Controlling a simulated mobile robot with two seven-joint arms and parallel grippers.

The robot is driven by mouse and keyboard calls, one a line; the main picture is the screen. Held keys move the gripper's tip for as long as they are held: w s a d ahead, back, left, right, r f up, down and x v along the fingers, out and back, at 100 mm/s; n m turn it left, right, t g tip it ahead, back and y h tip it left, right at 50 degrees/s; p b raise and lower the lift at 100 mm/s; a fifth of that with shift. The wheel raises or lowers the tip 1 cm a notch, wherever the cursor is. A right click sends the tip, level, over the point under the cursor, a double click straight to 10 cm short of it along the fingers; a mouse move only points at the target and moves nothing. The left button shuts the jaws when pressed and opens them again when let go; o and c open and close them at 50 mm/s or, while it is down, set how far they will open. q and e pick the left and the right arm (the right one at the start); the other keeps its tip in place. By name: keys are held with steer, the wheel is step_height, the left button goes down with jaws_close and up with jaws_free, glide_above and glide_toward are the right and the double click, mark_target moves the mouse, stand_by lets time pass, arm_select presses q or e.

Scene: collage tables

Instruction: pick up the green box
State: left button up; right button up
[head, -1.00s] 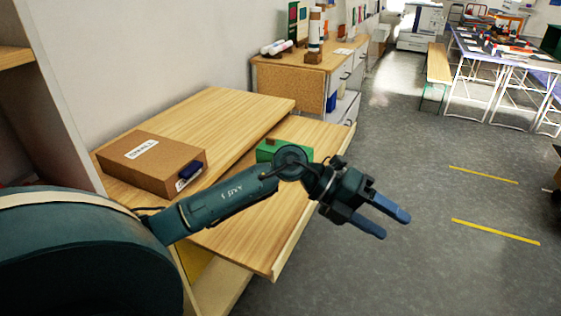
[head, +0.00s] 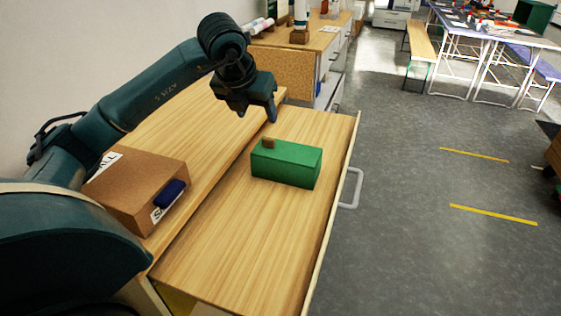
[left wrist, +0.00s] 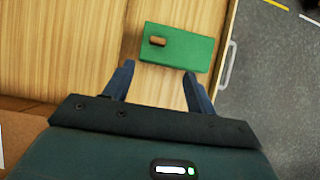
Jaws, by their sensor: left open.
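The green box (head: 286,164) lies on the lower wooden surface, which looks like an open drawer (head: 270,235). My left gripper (head: 257,114) is open and empty, above and a little behind the box, fingers pointing down. In the left wrist view the green box (left wrist: 176,48) lies just beyond the two open fingertips (left wrist: 158,68), apart from them as far as I can tell. My right gripper is not in view.
A cardboard box (head: 135,188) with a dark blue item (head: 169,193) at its front stands on the higher tabletop (head: 200,140) to the left. A grey handle (head: 352,188) sticks out at the drawer's right. A cabinet (head: 285,67) stands behind. The floor at right is mostly clear.

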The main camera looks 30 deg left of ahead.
arm_select(q)
glide_toward(268, 139)
steer(key=x, duration=0.3)
steer(key=shift+d+f, duration=0.15)
steer(key=shift+f, duration=0.1)
steer(key=shift+p+x, duration=0.3)
steer(key=shift+x, duration=2.45)
steer(key=shift+r, duration=0.1)
jaws_close()
